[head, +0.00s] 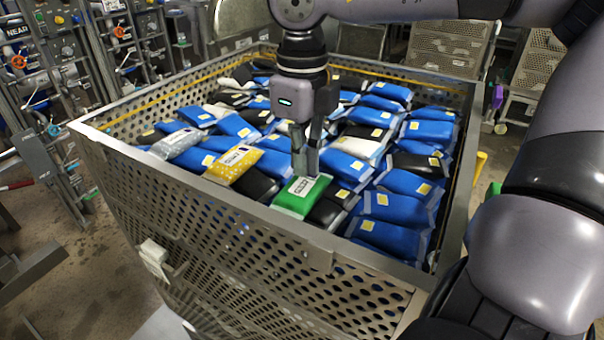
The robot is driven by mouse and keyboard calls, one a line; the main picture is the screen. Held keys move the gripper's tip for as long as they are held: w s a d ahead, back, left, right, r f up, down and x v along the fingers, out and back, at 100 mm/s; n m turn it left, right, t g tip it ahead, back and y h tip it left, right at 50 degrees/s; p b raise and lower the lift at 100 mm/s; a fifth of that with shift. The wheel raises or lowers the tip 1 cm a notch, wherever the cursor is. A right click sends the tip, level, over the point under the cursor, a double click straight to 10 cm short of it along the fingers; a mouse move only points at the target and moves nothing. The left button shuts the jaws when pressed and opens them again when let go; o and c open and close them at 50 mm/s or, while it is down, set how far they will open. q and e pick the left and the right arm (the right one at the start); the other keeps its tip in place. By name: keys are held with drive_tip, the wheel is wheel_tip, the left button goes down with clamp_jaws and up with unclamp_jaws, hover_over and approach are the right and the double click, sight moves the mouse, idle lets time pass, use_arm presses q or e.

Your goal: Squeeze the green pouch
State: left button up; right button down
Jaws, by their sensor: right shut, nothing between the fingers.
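The green pouch (296,203) lies on top of the other pouches near the front wall of a perforated metal basket. It has a white label with dark print on its upper part. My right gripper (305,172) points straight down over the green pouch, its fingers together and empty. The fingertips are at the pouch's label end and look to touch it, though I cannot be sure of contact. My left gripper is not in the picture.
The basket (215,209) is full of blue, black and white pouches. A yellow pouch (233,165) and a silver pouch (176,144) lie left of the green one. The basket's raised rim surrounds them. Panels with valves and pipes (62,50) stand at the left.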

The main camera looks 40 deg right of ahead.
wheel_tip(320, 180, up, 5)
drive_tip(key=p, duration=0.3)
idle(0.7)
